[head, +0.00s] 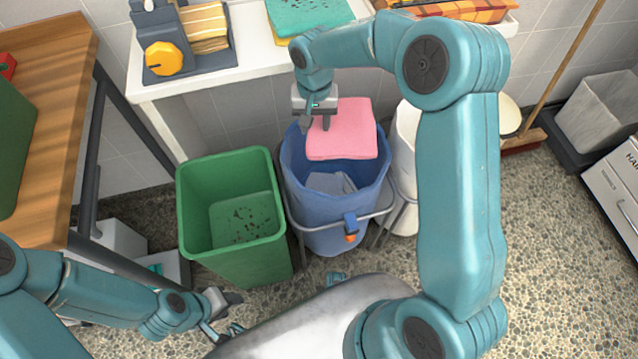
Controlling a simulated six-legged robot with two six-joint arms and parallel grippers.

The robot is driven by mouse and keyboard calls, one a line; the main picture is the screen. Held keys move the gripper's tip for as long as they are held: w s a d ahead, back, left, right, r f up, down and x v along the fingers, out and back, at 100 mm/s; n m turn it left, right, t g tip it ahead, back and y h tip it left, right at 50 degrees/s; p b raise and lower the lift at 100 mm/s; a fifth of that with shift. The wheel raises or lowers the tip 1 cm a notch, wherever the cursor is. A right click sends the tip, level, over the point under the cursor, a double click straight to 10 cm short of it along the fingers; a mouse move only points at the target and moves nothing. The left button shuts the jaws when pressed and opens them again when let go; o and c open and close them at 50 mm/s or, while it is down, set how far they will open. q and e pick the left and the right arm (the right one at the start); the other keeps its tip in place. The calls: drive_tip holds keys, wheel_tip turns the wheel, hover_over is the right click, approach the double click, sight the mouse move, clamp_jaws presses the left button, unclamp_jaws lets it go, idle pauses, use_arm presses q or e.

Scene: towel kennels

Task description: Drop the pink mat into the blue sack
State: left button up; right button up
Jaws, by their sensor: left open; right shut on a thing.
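The pink mat (343,132) hangs over the mouth of the blue sack (338,215), above the back part of its opening. My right gripper (317,122) is shut on the mat's left edge. The blue sack stands open in a metal frame, and a grey cloth (330,184) lies inside it. The mat hides part of the sack's back rim. My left gripper (222,318) is open and empty, low at the bottom left, in front of the green bin.
A green bin (262,232) with dark specks inside stands left of the sack. A white sack (404,150) stands right of it, partly hidden by my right arm. Behind is a white shelf (255,62) with a grey tray and a teal cloth (308,14). A wooden table (50,75) stands left.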

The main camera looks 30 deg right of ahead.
drive_tip(key=shift+f+b, duration=0.3)
drive_tip(key=shift+f, duration=0.4)
drive_tip(key=shift+d+f+b, duration=0.25)
drive_tip(key=shift+f, duration=0.25)
drive_tip(key=shift+d+f+b, duration=0.2)
drive_tip(key=shift+f, duration=0.25)
drive_tip(key=shift+s+f+b, duration=0.15)
drive_tip(key=shift+f+b, duration=0.15)
drive_tip(key=shift+f, duration=0.05)
wheel_tip(320, 180, down, 5)
drive_tip(key=b, duration=0.3)
drive_tip(key=o, duration=1.3)
